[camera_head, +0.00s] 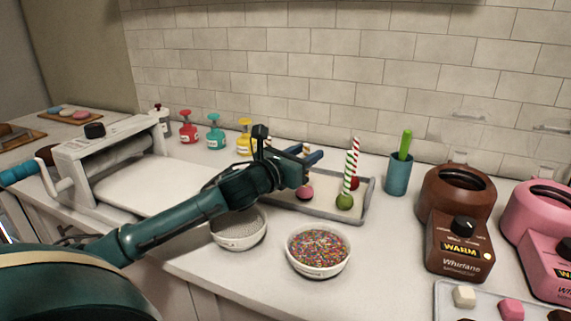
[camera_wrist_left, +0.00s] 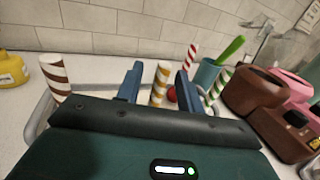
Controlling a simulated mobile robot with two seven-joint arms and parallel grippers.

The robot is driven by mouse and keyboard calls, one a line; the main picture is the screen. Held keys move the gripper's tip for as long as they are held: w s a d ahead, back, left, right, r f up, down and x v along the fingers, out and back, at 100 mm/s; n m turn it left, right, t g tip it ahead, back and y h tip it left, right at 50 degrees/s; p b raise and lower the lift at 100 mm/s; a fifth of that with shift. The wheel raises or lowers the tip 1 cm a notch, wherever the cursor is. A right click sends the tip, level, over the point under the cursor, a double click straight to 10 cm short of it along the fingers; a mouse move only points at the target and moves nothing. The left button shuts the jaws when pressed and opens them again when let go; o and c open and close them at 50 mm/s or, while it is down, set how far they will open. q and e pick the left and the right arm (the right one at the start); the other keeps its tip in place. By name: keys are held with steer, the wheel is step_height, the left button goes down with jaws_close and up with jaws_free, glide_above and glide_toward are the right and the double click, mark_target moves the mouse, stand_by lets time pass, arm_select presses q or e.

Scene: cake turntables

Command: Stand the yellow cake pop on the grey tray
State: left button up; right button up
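The yellow-and-white striped stick (camera_wrist_left: 160,84) of the yellow cake pop stands between the two fingers of my left gripper (camera_wrist_left: 156,84) in the left wrist view, with a gap on either side. The left gripper (camera_head: 310,157) is open over the grey tray (camera_head: 371,192) in the head view. My arm and gripper hide the yellow cake ball, so I cannot tell whether it touches the tray. My right gripper is in neither view.
On the tray stand green (camera_head: 345,201) and red (camera_head: 354,183) cake pops; a pinkish ball (camera_head: 305,193) shows beneath the gripper. A brown-striped stick (camera_wrist_left: 54,76) stands left. Sprinkles bowl (camera_head: 318,249) and white bowl (camera_head: 239,233) are in front; brown warmer (camera_head: 458,225) stands right.

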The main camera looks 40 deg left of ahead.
arm_select(q)
steer(key=s+a, duration=0.1)
steer(key=s, duration=1.1)
steer(key=shift+s, duration=0.4)
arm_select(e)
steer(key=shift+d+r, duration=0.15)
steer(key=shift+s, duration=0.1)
